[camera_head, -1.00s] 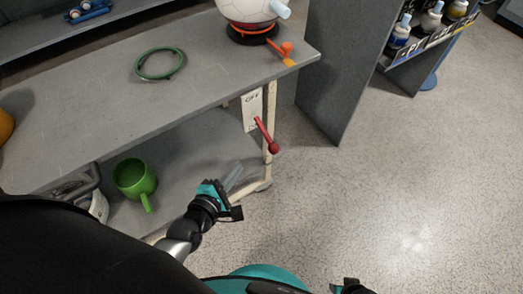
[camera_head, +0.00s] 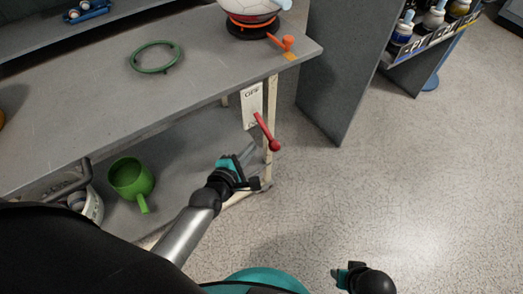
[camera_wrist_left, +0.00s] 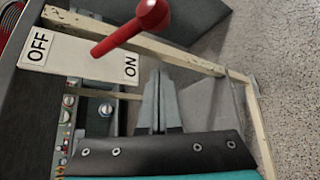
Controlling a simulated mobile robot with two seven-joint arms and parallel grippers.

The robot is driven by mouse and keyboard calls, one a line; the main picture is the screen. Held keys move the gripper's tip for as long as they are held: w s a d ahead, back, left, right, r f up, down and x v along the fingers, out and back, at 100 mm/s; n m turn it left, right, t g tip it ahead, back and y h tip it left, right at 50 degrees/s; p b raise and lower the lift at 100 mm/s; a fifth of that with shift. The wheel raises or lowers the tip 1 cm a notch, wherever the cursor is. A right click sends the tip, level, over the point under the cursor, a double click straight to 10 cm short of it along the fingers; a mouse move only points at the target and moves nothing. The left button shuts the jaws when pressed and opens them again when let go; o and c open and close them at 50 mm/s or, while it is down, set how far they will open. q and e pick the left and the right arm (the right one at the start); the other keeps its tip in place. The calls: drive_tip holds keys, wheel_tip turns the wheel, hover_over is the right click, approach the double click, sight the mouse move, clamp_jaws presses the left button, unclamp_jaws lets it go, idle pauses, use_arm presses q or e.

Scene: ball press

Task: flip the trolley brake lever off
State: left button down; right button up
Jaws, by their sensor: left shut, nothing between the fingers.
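The red brake lever (camera_head: 266,130) has a round knob and sits on a white plate (camera_head: 251,105) at the trolley's front leg. It slants down and right, towards the plate's lower end. In the left wrist view the plate (camera_wrist_left: 72,60) reads OFF and ON, and the lever (camera_wrist_left: 130,28) slants up and right from its middle. My left gripper (camera_head: 246,153) is shut and empty, just below and left of the knob, with no visible contact. Its fingers (camera_wrist_left: 160,90) are together in the wrist view. My right gripper (camera_head: 338,273) is low in the head view, its opening unclear.
The grey trolley top (camera_head: 110,95) holds a green ring (camera_head: 156,57) and an orange valve handle (camera_head: 287,43). A grey panel (camera_head: 345,75) stands to the right. The floor (camera_head: 430,190) at right is clear.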

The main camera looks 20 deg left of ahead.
sight(266, 131)
use_arm(q)
drive_tip(key=shift+w+d+r, duration=0.1)
drive_tip(key=shift+d+r, duration=0.35)
drive_tip(key=shift+d, duration=0.4)
drive_tip(key=shift+d+r, duration=0.4)
drive_tip(key=shift+d, duration=0.45)
use_arm(e)
drive_tip(key=shift+w+r, duration=0.15)
drive_tip(key=shift+r, duration=0.1)
use_arm(q)
drive_tip(key=shift+r, duration=0.1)
